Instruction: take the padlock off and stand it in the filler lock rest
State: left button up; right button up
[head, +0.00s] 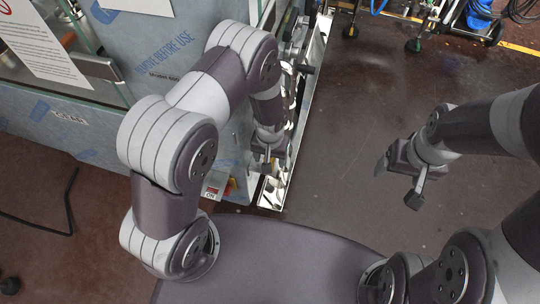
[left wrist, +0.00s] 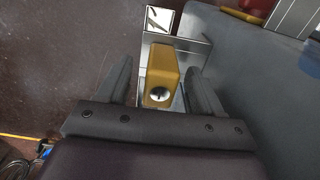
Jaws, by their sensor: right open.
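The yellow padlock (left wrist: 161,78) shows in the left wrist view, its keyhole face towards the camera, against bright metal. My left gripper (left wrist: 160,85) is open, with one finger on each side of the padlock and a narrow gap on both sides. The shackle is not clear to see. In the head view my left gripper (head: 264,158) is beside the machine's metal edge, and I cannot make out the padlock there. A metal ledge (left wrist: 190,48) lies just beyond the padlock; I cannot tell whether it is the lock rest. My right gripper (head: 398,183) is open and empty over the floor.
The film-wrapped machine (head: 100,130) fills the left side, with a long metal rail (head: 303,100) along its edge. A small red and white label (head: 211,192) is low on it. Wheeled equipment (head: 470,20) stands at the back right. The floor (head: 340,150) between my grippers is clear.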

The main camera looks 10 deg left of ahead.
pick_arm(q)
notch_tip(320, 180, up, 13)
jog(key=shift+f, duration=0.15)
dwell(0.4)
